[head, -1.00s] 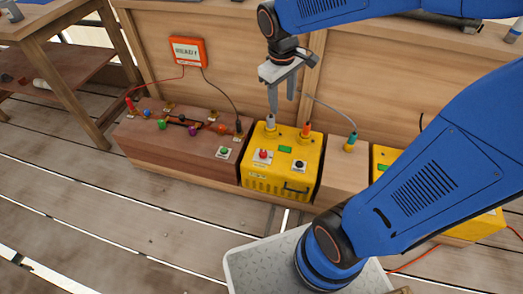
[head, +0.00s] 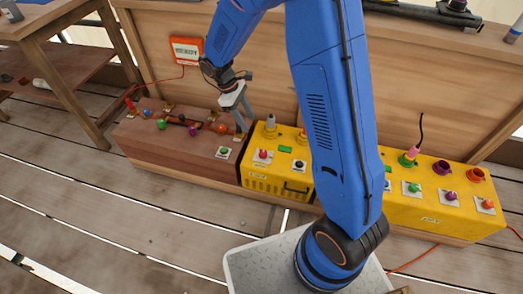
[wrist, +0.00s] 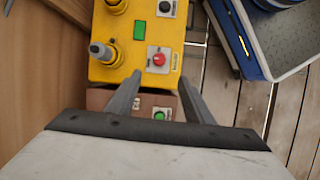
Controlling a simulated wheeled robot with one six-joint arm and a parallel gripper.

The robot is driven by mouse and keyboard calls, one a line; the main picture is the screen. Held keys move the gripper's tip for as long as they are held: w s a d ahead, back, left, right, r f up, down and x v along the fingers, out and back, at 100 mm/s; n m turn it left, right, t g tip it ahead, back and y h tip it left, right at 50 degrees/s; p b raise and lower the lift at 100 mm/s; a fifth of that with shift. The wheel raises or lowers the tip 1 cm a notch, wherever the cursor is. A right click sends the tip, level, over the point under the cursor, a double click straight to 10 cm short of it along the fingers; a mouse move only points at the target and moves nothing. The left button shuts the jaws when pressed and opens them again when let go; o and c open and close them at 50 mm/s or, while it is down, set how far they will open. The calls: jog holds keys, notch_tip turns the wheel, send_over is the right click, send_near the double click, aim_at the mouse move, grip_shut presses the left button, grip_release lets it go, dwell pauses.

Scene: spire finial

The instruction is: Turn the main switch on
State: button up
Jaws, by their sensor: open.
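I cannot tell by label which control is the main switch. The left yellow box (head: 262,184) carries a red button (head: 263,155) and a black knob (head: 299,165) on white plates. In the wrist view the red button (wrist: 158,59) lies just beyond my fingertips, and the black knob (wrist: 166,8) is at the top edge. A green button (head: 224,151) sits on the brown box (head: 150,150); in the wrist view it (wrist: 162,115) shows between my fingers. My gripper (head: 243,122) is open and empty, above the brown box's right end beside the yellow box. My arm hides the yellow box's right side.
An orange-framed sign (head: 187,50) hangs on the wooden panel, wired to the brown box. Coloured knobs stand along that box. A grey plug (head: 270,122) stands up from the left yellow box. Another yellow box (head: 430,212) is at right.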

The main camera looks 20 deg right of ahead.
jog(key=f, duration=0.2)
send_near(263, 152)
jog(key=x, duration=0.8)
jog(key=shift+s+f, duration=0.1)
jog(key=shift+f, duration=0.1)
jog(key=c, duration=1)
jog(key=shift+c, duration=0.2)
